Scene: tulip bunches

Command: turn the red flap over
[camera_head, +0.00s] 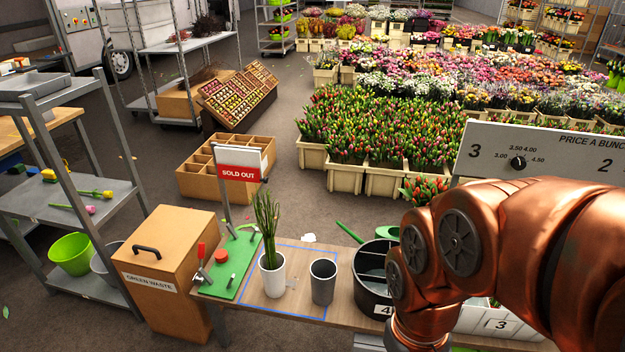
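The red flap (238,174) hangs as the lower part of a white sign board (238,157) and reads "SOLD OUT". The sign stands on a grey post (224,196) that rises from a green board (226,272) at the left end of the wooden table (335,310). My copper-coloured arm fills the lower right and bends down past the bottom edge. My gripper is out of the picture, so its fingers and anything in them are hidden. Nothing of mine touches the flap or its post.
A white pot with green stems (272,275) and a grey cup (322,281) stand inside a blue outline on the table. A round black container (370,285) is right of them. The green waste box (168,262) stands left. Tulip crates (346,177) are behind.

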